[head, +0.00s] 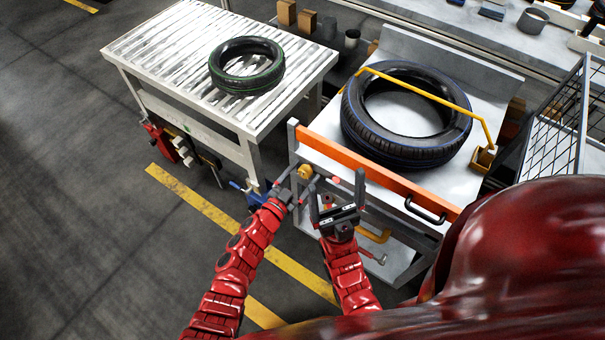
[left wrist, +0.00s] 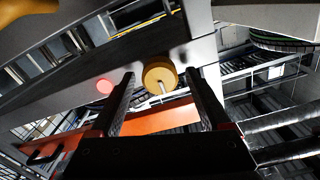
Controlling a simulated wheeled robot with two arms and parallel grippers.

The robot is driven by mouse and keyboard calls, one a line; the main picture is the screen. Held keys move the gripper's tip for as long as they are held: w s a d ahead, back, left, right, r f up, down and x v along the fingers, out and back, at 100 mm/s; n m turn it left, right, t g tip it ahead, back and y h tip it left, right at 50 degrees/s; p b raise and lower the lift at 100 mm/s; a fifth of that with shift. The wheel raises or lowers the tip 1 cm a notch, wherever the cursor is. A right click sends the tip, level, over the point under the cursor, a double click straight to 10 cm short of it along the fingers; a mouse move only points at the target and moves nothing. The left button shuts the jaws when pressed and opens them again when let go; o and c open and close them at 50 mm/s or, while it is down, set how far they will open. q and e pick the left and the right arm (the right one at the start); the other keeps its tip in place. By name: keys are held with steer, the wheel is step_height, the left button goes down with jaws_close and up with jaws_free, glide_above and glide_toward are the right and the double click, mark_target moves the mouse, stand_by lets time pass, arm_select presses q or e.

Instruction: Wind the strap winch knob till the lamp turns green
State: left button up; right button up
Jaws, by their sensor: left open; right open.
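The yellow winch knob (head: 305,171) sits on the front of the grey bench at its left end. It also shows in the left wrist view (left wrist: 158,73), with a pale handle. The lamp (head: 336,180) beside it glows red, also in the left wrist view (left wrist: 104,86). My left gripper (head: 297,184) is open at the knob, a finger to each side in the left wrist view (left wrist: 161,76); I cannot tell if they touch it. My right gripper (head: 337,190) is open and empty, in front of the bench near the lamp. A yellow strap (head: 420,84) runs over the large tyre (head: 358,118).
An orange bar (head: 375,170) runs along the bench front, with a black handle (head: 425,208) at its right. A roller conveyor (head: 160,55) with a smaller tyre (head: 246,83) stands at the left. A wire cage (head: 553,125) stands at the right. The floor at left is clear.

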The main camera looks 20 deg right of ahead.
arm_select(q)
jaws_close()
stand_by(0.4)
steer(key=shift+f, duration=0.1)
steer(key=shift+s+m+b, duration=0.1)
steer(key=shift+m+b, duration=0.35)
steer(key=shift+m, duration=0.15)
steer(key=m+b, duration=0.2)
steer(key=m, duration=0.1)
steer(key=m+b, duration=0.2)
steer(key=shift+f+m, duration=0.2)
steer(key=shift+m, duration=0.2)
steer(key=m+b, duration=0.2)
steer(key=m, duration=0.1)
steer(key=shift+m+b, duration=0.35)
steer(key=shift+m, duration=0.05)
steer(key=shift+r+m+b, duration=0.1)
steer(key=shift+m+b, duration=0.35)
steer(key=shift+m, duration=0.35)
